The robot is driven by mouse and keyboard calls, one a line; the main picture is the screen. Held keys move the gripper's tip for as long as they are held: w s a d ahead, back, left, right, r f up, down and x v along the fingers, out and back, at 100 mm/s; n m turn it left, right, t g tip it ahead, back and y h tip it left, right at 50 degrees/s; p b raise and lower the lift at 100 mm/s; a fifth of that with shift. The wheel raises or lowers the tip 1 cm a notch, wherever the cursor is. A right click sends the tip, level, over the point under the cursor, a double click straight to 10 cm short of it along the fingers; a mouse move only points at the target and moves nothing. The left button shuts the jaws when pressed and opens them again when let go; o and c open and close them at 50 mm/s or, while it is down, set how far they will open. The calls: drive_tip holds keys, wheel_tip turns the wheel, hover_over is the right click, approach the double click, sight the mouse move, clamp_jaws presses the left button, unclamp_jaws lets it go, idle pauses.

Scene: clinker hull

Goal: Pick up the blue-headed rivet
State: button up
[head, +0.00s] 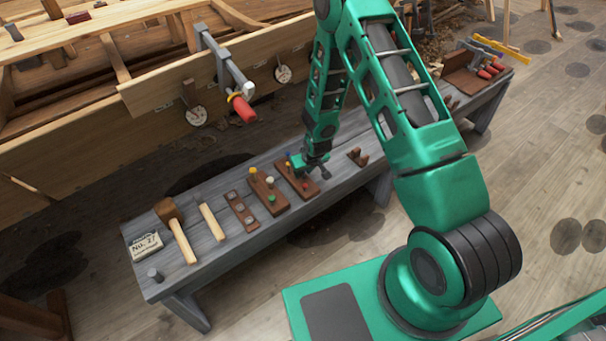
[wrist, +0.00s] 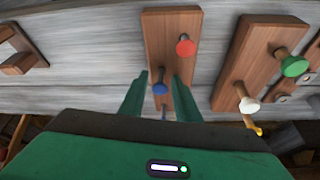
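The blue-headed rivet (wrist: 160,89) stands in a brown wooden block (wrist: 163,30) in the wrist view. My gripper (wrist: 159,92) is open, with one green finger on each side of the blue head. The fingers look apart from the head; their exact height over it is hard to tell. A red-headed rivet (wrist: 186,46) stands in the same block.
A second block (wrist: 238,62) holds a green-headed rivet (wrist: 295,66) and a white-headed rivet (wrist: 249,105) close by. The wooden hull (head: 80,145) rises behind the bench.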

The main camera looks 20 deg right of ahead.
clamp_jaws()
